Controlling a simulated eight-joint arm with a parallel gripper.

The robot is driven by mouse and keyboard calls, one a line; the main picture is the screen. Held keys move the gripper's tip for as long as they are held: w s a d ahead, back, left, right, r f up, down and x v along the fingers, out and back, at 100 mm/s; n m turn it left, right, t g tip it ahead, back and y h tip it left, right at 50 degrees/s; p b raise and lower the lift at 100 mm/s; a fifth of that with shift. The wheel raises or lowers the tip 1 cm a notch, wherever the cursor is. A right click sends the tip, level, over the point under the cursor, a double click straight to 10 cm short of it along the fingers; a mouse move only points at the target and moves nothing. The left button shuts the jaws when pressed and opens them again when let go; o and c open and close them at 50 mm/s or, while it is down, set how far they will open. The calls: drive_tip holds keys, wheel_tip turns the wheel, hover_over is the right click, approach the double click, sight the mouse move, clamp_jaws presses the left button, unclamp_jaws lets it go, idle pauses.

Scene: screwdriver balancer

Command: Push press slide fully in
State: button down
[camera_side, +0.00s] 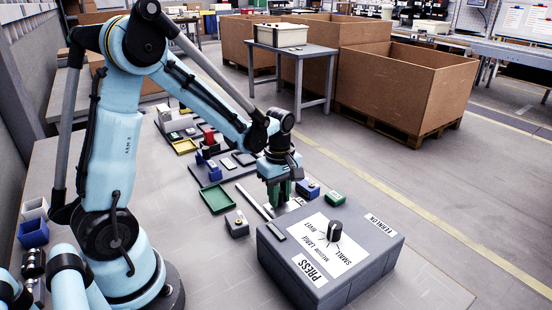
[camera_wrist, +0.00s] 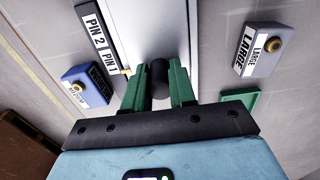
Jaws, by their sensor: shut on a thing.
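The press (camera_side: 345,285) is a large grey box with a black dial (camera_side: 335,231) and white labels on top. My gripper (camera_side: 281,196) is low beside the press's far left edge, with green fingers pointing down. In the wrist view my gripper (camera_wrist: 158,72) is shut on a short black knob (camera_wrist: 159,80). The knob stands on or at the end of a pale flat slide (camera_wrist: 150,30); its base is hidden between the fingers. A narrow pale strip beside the gripper shows in the side view (camera_side: 250,200). How far the slide sits in the press cannot be told.
A black-and-white PIN 2 / PIN 1 label (camera_wrist: 97,38) lies along the slide's left. A blue block (camera_wrist: 87,87) and a grey LARGE block (camera_wrist: 257,50) flank it. A green tray (camera_side: 217,199) and a small grey block (camera_side: 236,224) stand left of my gripper.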

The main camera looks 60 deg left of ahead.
sight(291, 214)
drive_tip(key=shift+d, duration=2.75)
drive_tip(key=c, duration=0.8)
unclamp_jaws()
drive_tip(key=shift+c, duration=0.2)
drive_tip(key=shift+r, duration=0.1)
wheel_tip(291, 214, up, 7)
